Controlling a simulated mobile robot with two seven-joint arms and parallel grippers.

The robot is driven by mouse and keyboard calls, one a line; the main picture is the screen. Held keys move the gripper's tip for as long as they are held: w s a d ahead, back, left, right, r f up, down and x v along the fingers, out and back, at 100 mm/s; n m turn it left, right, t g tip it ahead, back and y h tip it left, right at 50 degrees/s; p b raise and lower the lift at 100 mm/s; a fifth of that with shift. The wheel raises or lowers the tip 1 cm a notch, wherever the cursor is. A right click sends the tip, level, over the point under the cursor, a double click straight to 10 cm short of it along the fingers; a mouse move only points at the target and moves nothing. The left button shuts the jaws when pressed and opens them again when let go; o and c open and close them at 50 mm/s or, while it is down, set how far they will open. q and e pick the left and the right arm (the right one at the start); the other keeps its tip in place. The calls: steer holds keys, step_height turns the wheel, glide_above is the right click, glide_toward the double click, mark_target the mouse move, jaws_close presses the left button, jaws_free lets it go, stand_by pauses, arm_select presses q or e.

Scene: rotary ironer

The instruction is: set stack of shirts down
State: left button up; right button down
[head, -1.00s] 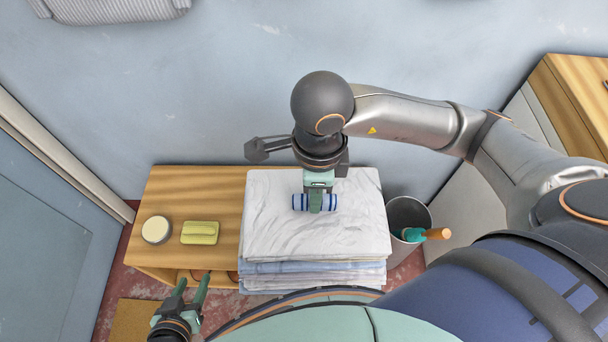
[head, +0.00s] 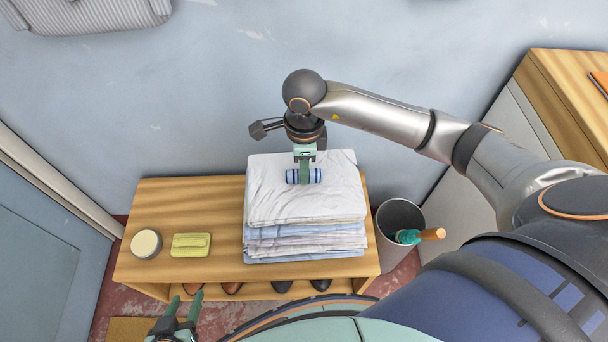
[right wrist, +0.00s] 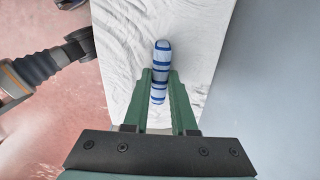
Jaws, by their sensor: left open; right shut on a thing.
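The stack of shirts (head: 300,210), white on top with pale blue and lilac layers below, is on the right part of the wooden bench top (head: 200,215). It looks level and appears to rest on the wood, though its underside is hidden. My right gripper (head: 304,174) points down and is shut on the blue-and-white striped roll (head: 313,176) on top of the stack. The right wrist view shows this striped roll (right wrist: 161,60) between the two fingers. My left gripper (head: 183,305) is open and empty, low in front of the bench.
A round tin (head: 146,244) and a yellow-green soap bar (head: 191,245) are on the bench left of the stack. Shoes (head: 281,287) show on the shelf below. A grey bin (head: 399,217) with an orange-handled tool (head: 428,234) stands just right of the bench.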

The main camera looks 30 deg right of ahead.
steer(key=shift+f, duration=1.4)
steer(key=shift+f, duration=0.2)
steer(key=c, duration=0.7)
jaws_free()
steer(key=shift+r, duration=0.1)
step_height(320, 180, up, 12)
steer(key=shift+r+p, duration=0.1)
steer(key=shift+p, duration=0.45)
